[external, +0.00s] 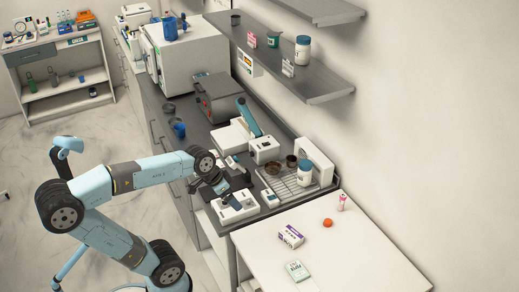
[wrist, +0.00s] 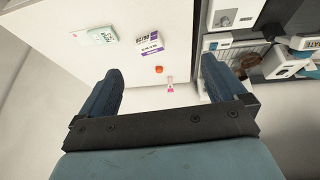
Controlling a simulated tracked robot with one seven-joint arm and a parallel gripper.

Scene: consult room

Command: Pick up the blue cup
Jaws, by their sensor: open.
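A small blue cup (external: 179,130) stands on the dark counter near its front edge, beside a small dark cup, in the external view. Another blue container (external: 170,29) stands on top of the white cabinet. My gripper (external: 226,190) is over the near part of the counter, well to the near side of the small blue cup. In the wrist view my gripper (wrist: 160,80) has its two fingers wide apart with nothing between them. Neither blue item shows in the wrist view.
A white table (external: 270,260) holds a purple-and-white box (external: 291,236), a pale green box (external: 297,271), an orange cap (external: 327,223) and a small pink-labelled bottle (external: 341,202). Several devices crowd the counter. A grey shelf (external: 330,88) hangs above it.

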